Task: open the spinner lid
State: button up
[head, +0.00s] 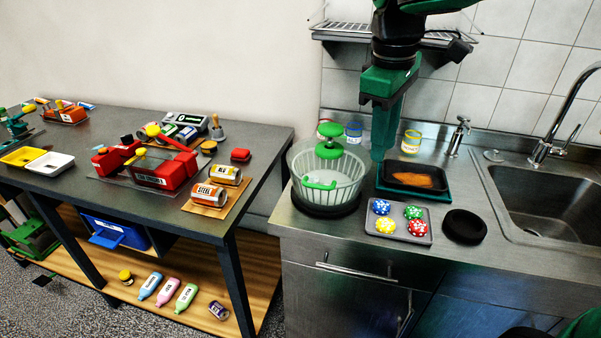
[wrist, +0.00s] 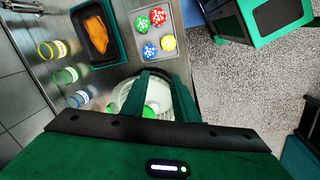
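The salad spinner (head: 345,190) is a clear ribbed bowl on a dark round base, standing at the left end of the steel counter. A green knob (head: 330,130) sits on top of it, and a green handle (head: 319,186) shows at its front. My gripper (head: 378,156) points down just right of the spinner, apart from the knob. In the wrist view, the fingers of my gripper (wrist: 163,80) are spread, with part of the spinner (wrist: 126,92) showing behind and between them. The gripper body hides much of the spinner there.
A black tray with an orange piece of food (head: 413,180) and a grey tray of coloured chips (head: 392,231) stand right of the spinner. Several coloured jars (head: 411,142) stand behind. A black disc (head: 464,227) and the sink (head: 555,200) lie further right. A wall rack (head: 395,38) hangs above.

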aim_at(313, 173)
jog(key=s+a+r+n, duration=0.1)
jog(key=a+r+n, duration=0.1)
jog(key=a, duration=0.4)
jog(key=a+r+n, duration=0.1)
jog(key=a+n, duration=0.2)
jog(key=a, duration=0.4)
jog(key=shift+y, duration=0.4)
jog(key=f, duration=0.3)
jog(key=w+f, duration=0.1)
jog(key=f, duration=0.6)
jog(key=shift+w+d+f, duration=0.15)
jog(key=shift+w+f, duration=0.05)
jog(key=shift+w, duration=0.05)
jog(key=shift+c, duration=0.3)
